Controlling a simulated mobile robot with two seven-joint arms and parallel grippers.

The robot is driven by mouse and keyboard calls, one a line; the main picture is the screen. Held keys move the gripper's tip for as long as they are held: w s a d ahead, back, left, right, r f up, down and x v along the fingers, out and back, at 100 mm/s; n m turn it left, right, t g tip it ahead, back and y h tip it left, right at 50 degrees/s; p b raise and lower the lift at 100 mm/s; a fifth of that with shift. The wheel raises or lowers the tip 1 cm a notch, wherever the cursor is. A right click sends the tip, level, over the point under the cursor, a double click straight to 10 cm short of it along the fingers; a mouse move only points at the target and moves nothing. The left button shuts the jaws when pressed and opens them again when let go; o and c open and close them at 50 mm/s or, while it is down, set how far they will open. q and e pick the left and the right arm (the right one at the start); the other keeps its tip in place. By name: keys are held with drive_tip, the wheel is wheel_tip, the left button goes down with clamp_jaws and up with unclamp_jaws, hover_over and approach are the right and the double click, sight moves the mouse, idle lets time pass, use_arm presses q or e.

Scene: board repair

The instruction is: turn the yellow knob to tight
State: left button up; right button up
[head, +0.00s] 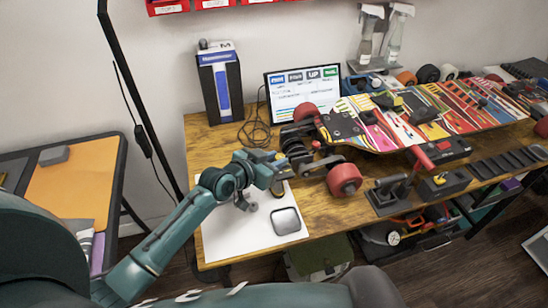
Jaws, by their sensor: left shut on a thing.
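The yellow knob (281,156) shows as a small yellow patch at the left end of the board's wheel assembly. My left gripper (281,170) reaches in from the left and is shut at the knob, hiding most of it. The knob's exact angle and any marking are too small to tell. The board (385,122), with a colourful striped underside, lies wheels up on the wooden bench. Its red wheel (344,179) is right of my left gripper. My right gripper is not in view.
A monitor (302,93) and a blue-black box (220,84) stand behind. A white mat (226,240) with a grey square dish (286,221) lies under my left arm. A black block with a yellow top (441,183) stands at the front right.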

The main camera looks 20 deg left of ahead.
use_arm(q)
drive_tip(key=r+n+y+p, duration=0.1)
drive_tip(key=p, duration=0.2)
drive_tip(key=shift+d, duration=0.15)
drive_tip(key=shift+f+n+t+y+p, duration=0.25)
drive_tip(key=shift+n+t+y+p, duration=0.25)
drive_tip(key=shift+n+y+p, duration=0.35)
drive_tip(key=shift+d+f+y, duration=0.1)
drive_tip(key=shift+f+y, duration=0.05)
drive_tip(key=shift+y, duration=0.1)
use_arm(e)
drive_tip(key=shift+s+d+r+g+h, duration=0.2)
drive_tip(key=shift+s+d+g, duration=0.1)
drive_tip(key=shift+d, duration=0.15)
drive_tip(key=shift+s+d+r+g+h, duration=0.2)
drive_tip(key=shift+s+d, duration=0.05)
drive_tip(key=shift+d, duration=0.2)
use_arm(q)
drive_tip(key=shift+f, duration=0.1)
drive_tip(key=o, duration=1)
drive_tip(key=shift+s, duration=0.1)
drive_tip(key=v, duration=1.3)
